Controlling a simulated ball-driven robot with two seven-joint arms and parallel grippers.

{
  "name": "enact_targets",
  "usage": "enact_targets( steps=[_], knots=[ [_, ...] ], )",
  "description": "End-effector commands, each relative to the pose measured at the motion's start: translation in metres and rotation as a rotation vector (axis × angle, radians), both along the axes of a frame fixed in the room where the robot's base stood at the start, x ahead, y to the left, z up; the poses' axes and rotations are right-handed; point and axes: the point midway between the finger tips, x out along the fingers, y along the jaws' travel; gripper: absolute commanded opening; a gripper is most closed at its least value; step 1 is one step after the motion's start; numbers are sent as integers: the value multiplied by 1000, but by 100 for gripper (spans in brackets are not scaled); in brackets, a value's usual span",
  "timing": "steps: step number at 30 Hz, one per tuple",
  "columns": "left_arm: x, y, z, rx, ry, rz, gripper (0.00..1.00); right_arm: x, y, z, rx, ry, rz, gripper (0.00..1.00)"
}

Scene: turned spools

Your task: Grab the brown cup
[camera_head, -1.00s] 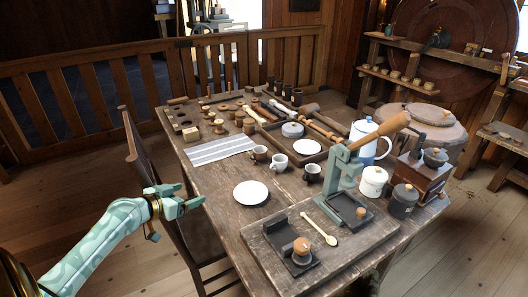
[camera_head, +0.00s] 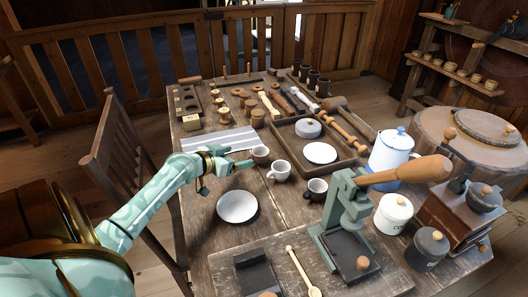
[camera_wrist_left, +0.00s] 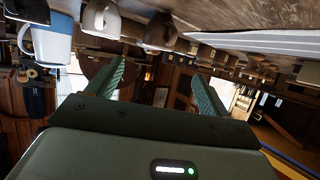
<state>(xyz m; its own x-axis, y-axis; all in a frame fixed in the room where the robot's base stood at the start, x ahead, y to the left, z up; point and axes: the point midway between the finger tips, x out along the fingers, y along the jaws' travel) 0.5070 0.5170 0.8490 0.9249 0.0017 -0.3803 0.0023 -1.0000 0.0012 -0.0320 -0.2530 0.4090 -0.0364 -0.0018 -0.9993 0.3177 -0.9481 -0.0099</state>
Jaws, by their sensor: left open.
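The brown cup (camera_head: 261,155) stands on the table beside the striped cloth, left of a white cup (camera_head: 279,171) and a black cup (camera_head: 316,189). My left gripper (camera_head: 226,170) is open and empty, just left of the brown cup and apart from it, behind the white plate (camera_head: 237,206). In the left wrist view the table appears along the top. There the brown cup (camera_wrist_left: 160,31) shows beyond and above the gap between my open fingers (camera_wrist_left: 160,78), with the white cup (camera_wrist_left: 101,19) to its left. My right gripper is not in view.
A striped cloth (camera_head: 219,140) lies behind my left gripper. A wooden tray (camera_head: 342,160) with a plate and a grey round container stands right of the cups. A green lever press (camera_head: 345,215) and a blue-white pot (camera_head: 392,155) stand further right. A chair (camera_head: 118,150) is at the left table edge.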

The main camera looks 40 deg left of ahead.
Motion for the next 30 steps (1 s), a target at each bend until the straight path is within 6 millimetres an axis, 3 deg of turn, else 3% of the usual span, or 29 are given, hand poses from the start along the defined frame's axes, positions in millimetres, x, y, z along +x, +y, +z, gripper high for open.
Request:
enact_targets(
  steps=[1,6,12,21,30],
  knots=[
    [14,-1,-11,-2,1,0,80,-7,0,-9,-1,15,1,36],
    [47,-1,-24,-2,1,0,80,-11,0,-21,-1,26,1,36],
    [63,-1,-28,1,2,-1,80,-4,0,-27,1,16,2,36],
    [103,-4,-49,0,4,-1,80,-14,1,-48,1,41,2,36],
    [109,-4,-46,1,2,-1,80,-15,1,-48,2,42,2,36]
  ],
)
